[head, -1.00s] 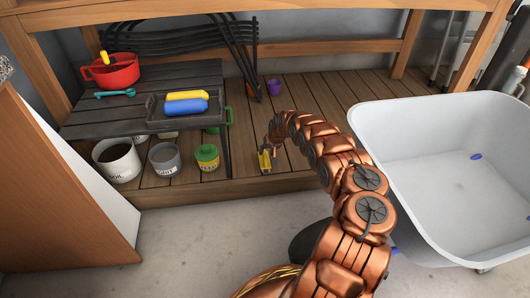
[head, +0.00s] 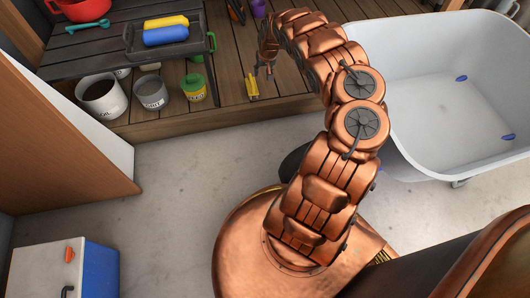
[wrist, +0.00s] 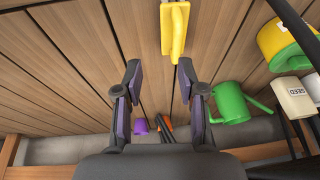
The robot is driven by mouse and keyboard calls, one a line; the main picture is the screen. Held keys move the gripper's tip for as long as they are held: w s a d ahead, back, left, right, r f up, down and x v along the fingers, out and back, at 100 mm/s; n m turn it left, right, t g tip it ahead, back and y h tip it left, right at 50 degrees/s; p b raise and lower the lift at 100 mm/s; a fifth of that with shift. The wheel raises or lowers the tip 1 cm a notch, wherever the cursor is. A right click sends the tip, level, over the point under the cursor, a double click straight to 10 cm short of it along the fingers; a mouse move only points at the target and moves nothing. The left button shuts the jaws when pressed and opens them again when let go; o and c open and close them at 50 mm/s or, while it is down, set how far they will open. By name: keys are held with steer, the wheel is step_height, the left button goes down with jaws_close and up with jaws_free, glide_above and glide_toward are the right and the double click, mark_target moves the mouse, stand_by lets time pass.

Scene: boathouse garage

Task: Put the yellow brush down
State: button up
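The yellow brush (head: 252,86) lies on the wooden deck near its front edge. In the wrist view the brush (wrist: 174,32) lies on the planks beyond my fingertips, with a gap between them. My gripper (head: 266,70) is just above and behind the brush in the head view. In the wrist view my gripper (wrist: 160,78) has its two fingers spread apart with nothing between them.
A dark low table (head: 75,62) bears a tray. A white tub (head: 440,95) stands right. A green watering can (wrist: 231,103) shows in the wrist view.

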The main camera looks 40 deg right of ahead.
steer(key=s+a+r+g+h, duration=0.1)
steer(key=s+a+r+g, duration=0.1)
steer(key=s+a+r, duration=0.35)
steer(key=s+a+r+g, duration=0.1)
steer(key=s+a+r, duration=0.1)
steer(key=s+r, duration=0.7)
steer(key=s+a+r+g+h, duration=0.15)
steer(key=s+a+r, duration=0.25)
steer(key=r, duration=0.7)
steer(key=s+a+r+n+g+y, duration=0.1)
steer(key=s+a+r+n, duration=0.1)
steer(key=s+a, duration=1)
steer(key=s+a+r+n+g+y, duration=0.2)
steer(key=s+a+r+n, duration=0.1)
steer(key=s+a, duration=1)
steer(key=s, duration=0.5)
steer(key=shift+r, duration=0.4)
steer(key=shift+a+y, duration=0.1)
steer(key=shift+y, duration=0.15)
